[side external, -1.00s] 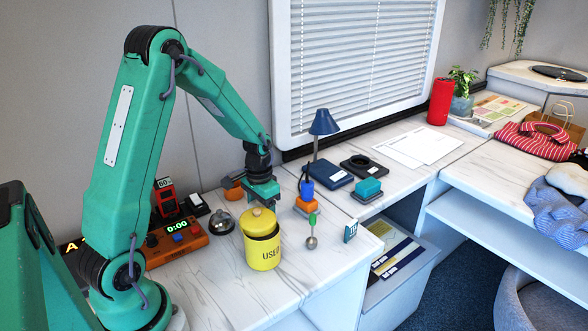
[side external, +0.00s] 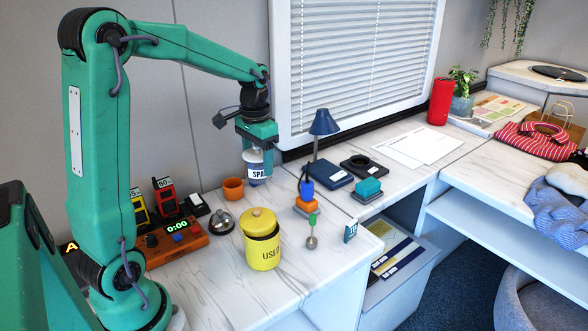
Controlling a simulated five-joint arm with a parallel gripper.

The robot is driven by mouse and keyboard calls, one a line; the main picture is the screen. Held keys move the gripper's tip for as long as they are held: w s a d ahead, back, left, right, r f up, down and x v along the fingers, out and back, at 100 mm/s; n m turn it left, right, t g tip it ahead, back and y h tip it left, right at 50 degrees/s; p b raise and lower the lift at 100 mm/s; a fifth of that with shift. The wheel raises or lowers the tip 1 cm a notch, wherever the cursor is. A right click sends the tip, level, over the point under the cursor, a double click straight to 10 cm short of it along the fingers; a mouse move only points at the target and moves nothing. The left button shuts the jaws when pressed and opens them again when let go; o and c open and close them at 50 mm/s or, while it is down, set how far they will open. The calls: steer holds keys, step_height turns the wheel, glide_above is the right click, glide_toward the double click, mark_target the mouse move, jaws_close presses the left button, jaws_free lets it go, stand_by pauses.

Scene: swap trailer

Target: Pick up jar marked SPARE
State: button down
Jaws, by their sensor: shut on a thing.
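A small jar (side external: 258,174) with a white label reading "SPA", the rest of the word cut off from view, hangs from my gripper (side external: 255,151). My gripper is shut on its upper part, which the fingers partly hide. The jar is held up in the air above the back of the counter, near the wall and the window's left edge. It looks upright and clear of the surface.
An orange timer box (side external: 177,241) is to the left. A blue lamp (side external: 322,124) and a dark blue box (side external: 327,173) are to the right.

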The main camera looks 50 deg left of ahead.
steer(key=shift+r, duration=0.85)
steer(key=shift+w+f, duration=0.1)
